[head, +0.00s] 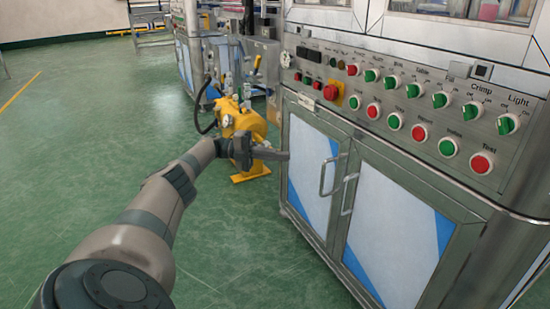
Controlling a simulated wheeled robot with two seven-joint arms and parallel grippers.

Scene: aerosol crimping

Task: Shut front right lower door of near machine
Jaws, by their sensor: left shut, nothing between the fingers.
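The near machine (425,60) fills the right side of the head view. Its front right lower door (395,240) has a steel frame, a white and blue panel and an upright bar handle (348,180) by its left edge. This door looks flush or nearly flush; I cannot tell if a small gap remains. The front left lower door (308,165) beside it looks closed, with its own handle (325,177). My left gripper (284,156) is shut and empty, pointing right, by the left edge of the left door, apart from both handles. My right gripper is out of view.
A control panel (420,105) with red and green buttons and knobs runs above the doors. A yellow tank (243,122) with gauges and a hose stands behind my left gripper. Another machine (190,60) stands farther back. The green floor (90,130) at left is clear.

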